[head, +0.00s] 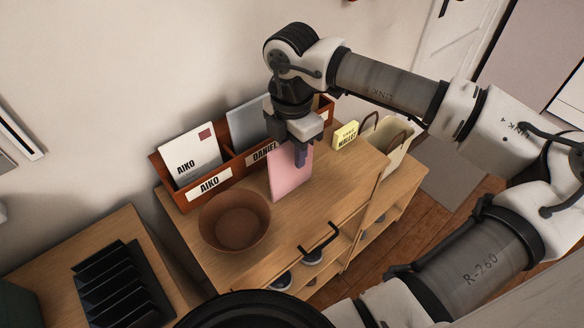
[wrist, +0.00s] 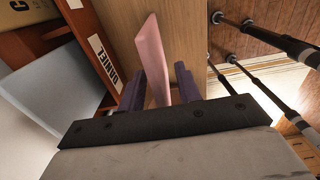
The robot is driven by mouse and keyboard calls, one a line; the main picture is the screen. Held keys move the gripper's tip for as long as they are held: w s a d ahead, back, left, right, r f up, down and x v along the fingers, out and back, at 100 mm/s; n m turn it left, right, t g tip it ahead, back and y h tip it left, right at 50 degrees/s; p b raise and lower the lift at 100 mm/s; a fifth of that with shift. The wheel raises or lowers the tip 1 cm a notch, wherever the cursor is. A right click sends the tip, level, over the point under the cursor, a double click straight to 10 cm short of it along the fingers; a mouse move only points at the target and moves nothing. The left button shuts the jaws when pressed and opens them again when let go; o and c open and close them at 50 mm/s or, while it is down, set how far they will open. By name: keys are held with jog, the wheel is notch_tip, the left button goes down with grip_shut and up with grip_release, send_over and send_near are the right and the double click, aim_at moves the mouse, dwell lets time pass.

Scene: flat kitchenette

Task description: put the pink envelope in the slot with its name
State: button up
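The pink envelope (head: 291,176) is upright in front of the wooden letter rack (head: 232,171), above the cabinet top. My gripper (head: 301,153) is at its upper edge. In the wrist view the envelope (wrist: 150,55) lies between my two purple fingers (wrist: 163,85), which look closed on it. No name shows on its visible face. The rack has an AIKO label (head: 209,184) at left, with a white AIKO envelope (head: 190,155) behind it. The DANIEL label (head: 264,151) is in the middle, with a grey-blue envelope (head: 249,122) behind it. My gripper hides the third label.
A brown bowl (head: 234,220) stands on the cabinet (head: 330,190) in front of the AIKO slot. A yellow WALLET sign (head: 345,135) and a cream handled basket (head: 392,150) are to the right. A black slotted rack (head: 120,285) sits on the lower left table.

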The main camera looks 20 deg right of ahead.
grip_shut()
dwell(0.5)
